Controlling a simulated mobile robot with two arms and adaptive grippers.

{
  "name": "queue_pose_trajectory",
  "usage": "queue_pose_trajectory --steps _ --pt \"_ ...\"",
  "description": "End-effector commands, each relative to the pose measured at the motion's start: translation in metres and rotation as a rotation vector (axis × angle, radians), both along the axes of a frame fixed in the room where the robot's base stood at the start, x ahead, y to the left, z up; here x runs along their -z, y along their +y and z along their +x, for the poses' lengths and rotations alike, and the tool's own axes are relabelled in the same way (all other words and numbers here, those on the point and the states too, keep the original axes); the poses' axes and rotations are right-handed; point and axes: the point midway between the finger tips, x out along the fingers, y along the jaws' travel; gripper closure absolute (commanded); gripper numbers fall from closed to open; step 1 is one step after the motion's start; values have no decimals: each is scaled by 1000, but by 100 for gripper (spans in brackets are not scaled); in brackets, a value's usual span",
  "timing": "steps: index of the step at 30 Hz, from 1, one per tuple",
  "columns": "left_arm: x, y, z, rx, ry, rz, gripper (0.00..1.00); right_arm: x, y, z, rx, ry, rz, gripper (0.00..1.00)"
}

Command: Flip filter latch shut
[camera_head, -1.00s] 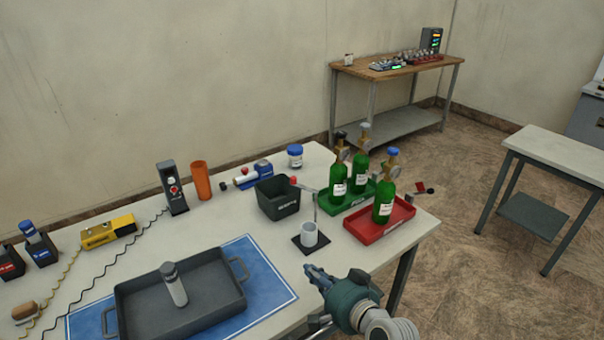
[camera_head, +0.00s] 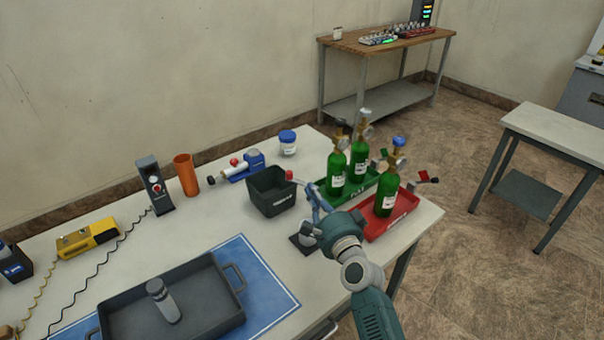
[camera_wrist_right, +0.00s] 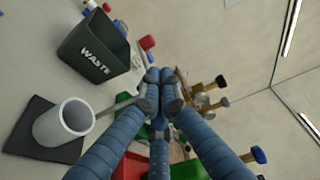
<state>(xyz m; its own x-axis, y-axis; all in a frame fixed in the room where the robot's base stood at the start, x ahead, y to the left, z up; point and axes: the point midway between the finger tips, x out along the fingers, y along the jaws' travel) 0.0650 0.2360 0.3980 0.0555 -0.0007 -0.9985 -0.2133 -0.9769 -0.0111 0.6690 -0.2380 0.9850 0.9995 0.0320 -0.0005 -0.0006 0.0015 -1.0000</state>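A small stand has a pale grey cup (camera_head: 306,231) on a black square base (camera_head: 297,245), with a thin post and an arm ending in a red knob (camera_head: 289,174). I take this arm for the latch; it stands out to the left, away from above the cup. The wrist view shows the cup (camera_wrist_right: 66,121), the grey post (camera_wrist_right: 112,107) and the red knob (camera_wrist_right: 147,42). My right gripper (camera_head: 314,193) is beside the post, its blue fingers drawn together at the tips (camera_wrist_right: 160,78). Contact with the post or arm is hidden. My left gripper is out of view.
A black waste bin (camera_head: 273,208) stands just left of the stand. Green bottles (camera_head: 337,172) stand in a green tray (camera_head: 364,180) and a red tray (camera_head: 405,204) close to the right. A dark tray (camera_head: 205,318) lies on a blue mat (camera_head: 268,279) in front.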

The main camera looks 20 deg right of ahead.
Motion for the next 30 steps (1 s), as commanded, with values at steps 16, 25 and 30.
queue_pose_trajectory --steps 16,25,30 --pt "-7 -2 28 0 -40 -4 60 -1 3 79 0 0 -3 100" --pt "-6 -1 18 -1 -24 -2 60 0 3 81 0 0 -2 100" --pt "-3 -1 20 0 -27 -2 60 1 3 81 -6 0 -3 100"
